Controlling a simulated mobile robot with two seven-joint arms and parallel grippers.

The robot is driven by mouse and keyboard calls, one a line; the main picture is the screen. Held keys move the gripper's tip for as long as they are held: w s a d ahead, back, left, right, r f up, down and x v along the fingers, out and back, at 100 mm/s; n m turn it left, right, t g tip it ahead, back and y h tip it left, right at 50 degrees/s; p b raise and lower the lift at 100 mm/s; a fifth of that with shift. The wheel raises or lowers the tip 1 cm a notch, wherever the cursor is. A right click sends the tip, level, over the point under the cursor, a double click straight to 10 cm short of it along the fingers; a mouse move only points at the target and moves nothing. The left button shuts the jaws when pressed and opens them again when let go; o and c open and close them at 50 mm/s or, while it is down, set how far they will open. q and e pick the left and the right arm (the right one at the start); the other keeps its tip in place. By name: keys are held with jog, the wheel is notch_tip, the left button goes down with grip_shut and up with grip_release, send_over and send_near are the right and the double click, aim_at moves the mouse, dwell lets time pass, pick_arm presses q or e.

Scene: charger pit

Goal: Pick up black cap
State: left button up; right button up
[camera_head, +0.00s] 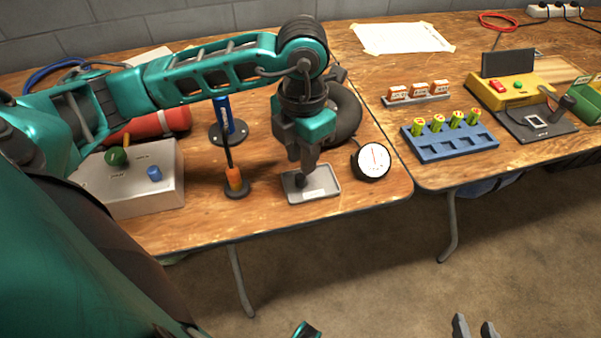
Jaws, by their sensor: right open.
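My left gripper (304,178) points straight down over a small grey tray (325,195) near the front of the left table. Its dark fingers reach down to the tray floor or just above it. A small dark shape at the fingertips may be the black cap or part of the fingers; I cannot tell which. I cannot make out a separate black cap, nor whether the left fingers are apart or closed. My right gripper (475,328) shows only its two fingertips at the bottom edge, apart and empty, over the floor.
A round gauge (371,161) is right of the tray, and a black tire (345,115) lies behind. An orange-based black rod (235,181), a blue pump (224,120) and a grey control box (135,178) are to the left. The right table holds a blue battery rack (450,148).

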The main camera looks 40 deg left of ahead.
aim_at(300, 176)
pick_arm(q)
notch_tip(300, 176, down, 4)
jog(key=shift+s+a+f+b, duration=0.1)
jog(key=shift+f+b, duration=0.15)
jog(key=shift+b, duration=0.1)
jog(key=shift+r, duration=0.1)
grip_shut()
pick_arm(e)
jog(key=shift+f, duration=0.5)
pick_arm(q)
notch_tip(300, 176, up, 20)
jog(key=p, duration=0.4)
jog(key=shift+p, duration=0.3)
pick_arm(e)
jog(key=shift+s+d+r, duration=0.2)
jog(key=shift+d+r, duration=0.1)
jog(key=shift+r, duration=0.45)
jog(key=shift+s+d+r, duration=0.15)
jog(key=shift+d+r, duration=0.1)
jog(key=shift+r, duration=0.5)
